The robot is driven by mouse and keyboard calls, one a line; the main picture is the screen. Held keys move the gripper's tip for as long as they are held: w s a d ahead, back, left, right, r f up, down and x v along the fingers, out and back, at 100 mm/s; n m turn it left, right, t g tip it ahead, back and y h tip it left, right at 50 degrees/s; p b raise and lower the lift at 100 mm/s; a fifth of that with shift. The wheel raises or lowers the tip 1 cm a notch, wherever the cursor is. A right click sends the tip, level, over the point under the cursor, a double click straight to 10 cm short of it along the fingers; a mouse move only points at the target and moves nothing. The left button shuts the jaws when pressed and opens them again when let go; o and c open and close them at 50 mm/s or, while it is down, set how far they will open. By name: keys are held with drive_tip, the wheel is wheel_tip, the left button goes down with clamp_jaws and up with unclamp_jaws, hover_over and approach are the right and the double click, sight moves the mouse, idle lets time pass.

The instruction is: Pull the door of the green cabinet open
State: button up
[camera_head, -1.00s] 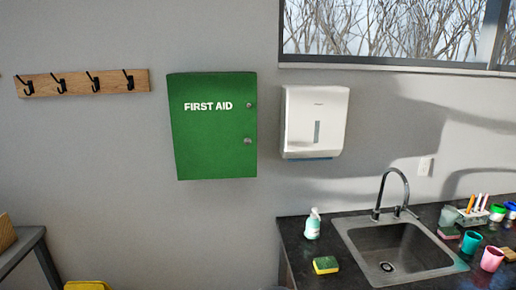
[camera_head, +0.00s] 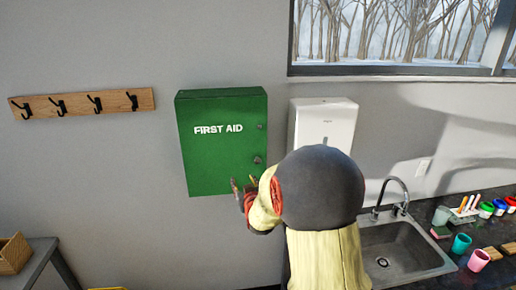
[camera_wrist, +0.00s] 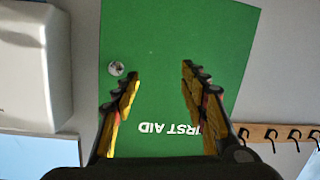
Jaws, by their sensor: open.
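The green cabinet (camera_head: 215,155), marked FIRST AID, hangs on the wall left of centre in the head view. Its door looks closed. Two small round knobs sit near the door's right edge, an upper one (camera_head: 261,126) and a lower one (camera_head: 257,160). My gripper (camera_head: 243,184) is in front of the cabinet's lower right part, fingers apart and empty. In the wrist view, turned upside down, my gripper (camera_wrist: 161,75) spans the green door (camera_wrist: 165,40), and one knob (camera_wrist: 116,69) shows just outside the left finger. The other knob is hidden there.
A white dispenser (camera_head: 322,120) hangs close right of the cabinet, partly hidden by my arm. A hook rail (camera_head: 80,103) is on the wall to the left. A sink (camera_head: 400,245) and cups are at lower right. The wall below the cabinet is clear.

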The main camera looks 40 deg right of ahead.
sight(258, 162)
drive_tip(key=d+r+t+h+p, duration=0.1)
drive_tip(key=d+h+p, duration=0.25)
drive_tip(key=d, duration=0.45)
drive_tip(key=shift+m+y, duration=0.35)
drive_tip(key=shift+m, duration=0.05)
drive_tip(key=shift+p+x, duration=0.75)
drive_tip(key=shift+x, duration=2.9)
drive_tip(key=shift+d, duration=0.15)
drive_tip(key=c, duration=1.1)
clamp_jaws()
